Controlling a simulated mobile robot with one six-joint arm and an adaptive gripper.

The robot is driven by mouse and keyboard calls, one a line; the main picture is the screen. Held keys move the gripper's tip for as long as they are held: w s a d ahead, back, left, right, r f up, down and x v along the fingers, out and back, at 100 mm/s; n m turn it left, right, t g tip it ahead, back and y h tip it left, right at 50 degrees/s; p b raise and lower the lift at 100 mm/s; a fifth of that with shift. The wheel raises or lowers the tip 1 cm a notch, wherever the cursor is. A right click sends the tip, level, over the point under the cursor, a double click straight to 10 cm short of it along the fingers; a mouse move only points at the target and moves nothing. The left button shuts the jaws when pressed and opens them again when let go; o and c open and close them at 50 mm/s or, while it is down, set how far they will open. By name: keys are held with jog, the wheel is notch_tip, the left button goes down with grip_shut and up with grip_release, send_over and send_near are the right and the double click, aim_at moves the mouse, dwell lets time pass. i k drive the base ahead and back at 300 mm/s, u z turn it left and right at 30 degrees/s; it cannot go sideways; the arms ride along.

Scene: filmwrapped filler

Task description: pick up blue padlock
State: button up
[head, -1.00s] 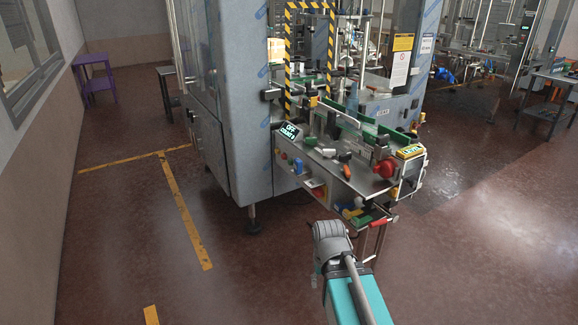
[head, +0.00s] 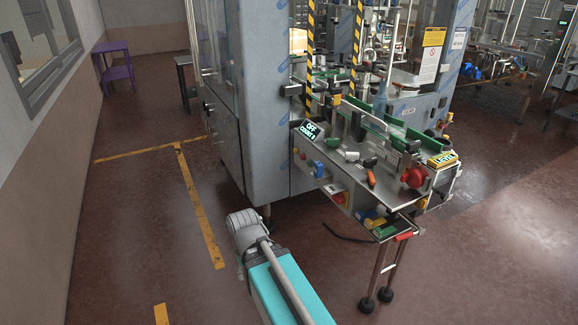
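A small blue object (head: 318,169) shows at the left front edge of the machine's work surface, below the display sign. It may be the blue padlock, but it is too small to tell. Another blue piece (head: 368,214) sits beside yellow and green items on the low shelf at the machine's front, and its shape is also unclear. My arm, with a grey joint and teal link, reaches up from the bottom of the head view, left of the low shelf. My gripper's fingers cannot be made out.
The steel work surface (head: 352,188) holds an orange-handled item (head: 371,179), a red knob (head: 414,177) and a yellow sign (head: 442,159). Support legs (head: 374,275) stand beneath. A purple stand (head: 115,68) is at the far left. Open floor with yellow lines lies left of the machine.

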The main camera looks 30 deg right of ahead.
aim_at(318, 167)
jog(key=u, duration=0.15)
jog(key=i, duration=0.85)
jog(key=z, duration=0.3)
